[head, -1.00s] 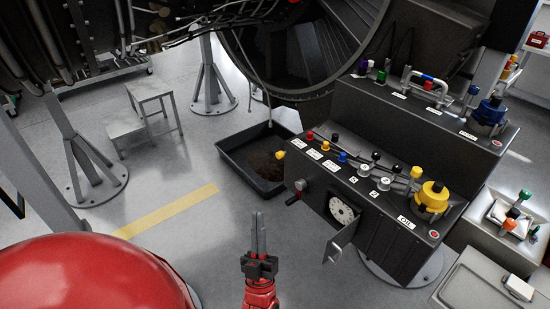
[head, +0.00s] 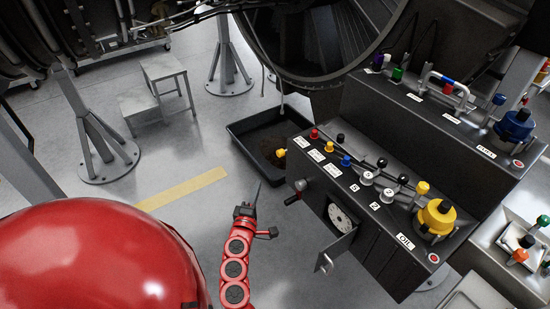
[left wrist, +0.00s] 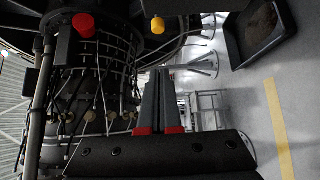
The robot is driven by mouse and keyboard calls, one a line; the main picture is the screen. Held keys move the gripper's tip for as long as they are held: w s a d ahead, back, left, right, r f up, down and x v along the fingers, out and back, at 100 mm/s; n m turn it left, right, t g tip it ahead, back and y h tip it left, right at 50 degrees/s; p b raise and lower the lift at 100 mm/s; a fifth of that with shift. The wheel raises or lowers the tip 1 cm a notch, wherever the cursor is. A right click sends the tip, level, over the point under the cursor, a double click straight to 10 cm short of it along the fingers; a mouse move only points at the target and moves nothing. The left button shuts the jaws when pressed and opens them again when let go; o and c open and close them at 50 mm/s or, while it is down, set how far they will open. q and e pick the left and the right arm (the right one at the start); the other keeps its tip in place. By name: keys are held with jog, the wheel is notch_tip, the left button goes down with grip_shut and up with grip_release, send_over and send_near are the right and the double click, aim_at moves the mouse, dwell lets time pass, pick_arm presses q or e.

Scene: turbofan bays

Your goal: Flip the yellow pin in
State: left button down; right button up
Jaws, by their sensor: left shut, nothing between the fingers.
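My left gripper (head: 256,188) is shut and empty, over the floor left of the console and apart from the pin. In the left wrist view its fingers (left wrist: 158,80) are together, pointing up. My right gripper is not in view.
Other knobs, including a yellow one (head: 329,146) and a big yellow cap (head: 436,217), stand on the console's top. A small door (head: 335,251) hangs open on its front. A black drip tray (head: 240,140) lies behind the gripper.

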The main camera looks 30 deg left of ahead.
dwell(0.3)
pick_arm(q)
send_near(280, 156)
jog(key=shift+s+a+x, duration=0.3)
jog(key=shift+a+x, duration=0.45)
jog(key=shift+x, duration=2.95)
jog(key=shift+f, duration=0.15)
jog(key=shift+w+d+f+b, duration=0.15)
jog(key=shift+w+d+b, duration=0.2)
jog(key=shift+w, duration=0.35)
jog(key=shift+w+r, duration=0.2)
jog(key=shift+w, duration=0.05)
